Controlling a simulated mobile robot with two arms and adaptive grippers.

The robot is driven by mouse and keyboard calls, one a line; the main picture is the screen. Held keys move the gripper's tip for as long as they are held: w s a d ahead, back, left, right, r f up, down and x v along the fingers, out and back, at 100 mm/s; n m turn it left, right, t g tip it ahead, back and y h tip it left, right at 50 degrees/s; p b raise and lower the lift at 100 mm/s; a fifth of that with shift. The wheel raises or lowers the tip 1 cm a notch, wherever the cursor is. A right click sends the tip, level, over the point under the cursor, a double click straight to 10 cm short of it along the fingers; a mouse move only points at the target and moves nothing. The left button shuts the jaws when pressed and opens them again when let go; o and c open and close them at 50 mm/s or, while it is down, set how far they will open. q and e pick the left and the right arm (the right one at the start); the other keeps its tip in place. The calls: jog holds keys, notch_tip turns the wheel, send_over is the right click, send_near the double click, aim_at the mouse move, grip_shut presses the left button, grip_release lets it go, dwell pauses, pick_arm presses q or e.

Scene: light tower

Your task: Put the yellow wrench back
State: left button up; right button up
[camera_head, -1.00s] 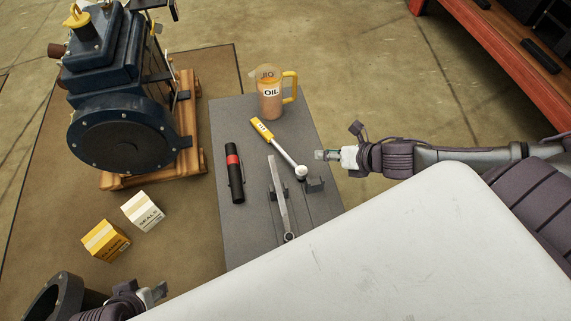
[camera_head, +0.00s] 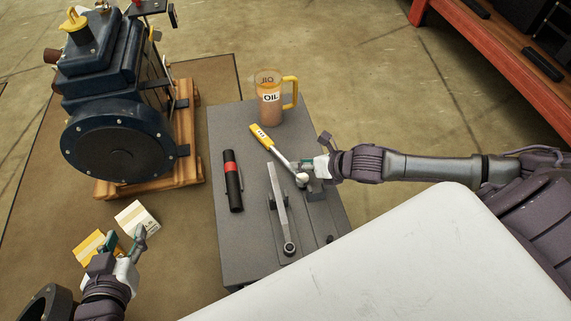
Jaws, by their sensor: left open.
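The yellow-handled wrench (camera_head: 262,138) lies on the grey table (camera_head: 235,260), its handle towards the oil jug and its round silver head towards me. My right gripper (camera_head: 306,170) is at that head, overlapping it in the picture. Its fingers are too small and partly covered to tell whether they hold the wrench. A dark grey holder (camera_head: 316,193) shows just beside the head, partly behind the gripper. My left gripper (camera_head: 125,242) is open and empty, over the small boxes at the lower left, away from the wrench.
A long grey wrench (camera_head: 278,198) lies on the holder left of my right gripper. A black and red flashlight (camera_head: 233,185) lies at the table's left. The oil jug (camera_head: 270,100) stands at the far end. White (camera_head: 137,218) and yellow (camera_head: 88,248) boxes and a blue engine (camera_head: 115,90) stand left.

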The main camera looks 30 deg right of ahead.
aim_at(277, 155)
jog(key=b+x, duration=0.2)
jog(key=x, duration=0.3)
jog(key=shift+a+r, duration=0.1)
jog(key=shift+r, duration=0.1)
jog(key=shift+w, duration=0.15)
pick_arm(q)
jog(key=w+d+r+t+h, duration=0.2)
jog(key=r+t, duration=0.3)
jog(key=r, duration=0.4)
jog(key=shift+w+t, duration=0.4)
jog(key=shift+w, duration=0.1)
pick_arm(e)
grip_shut()
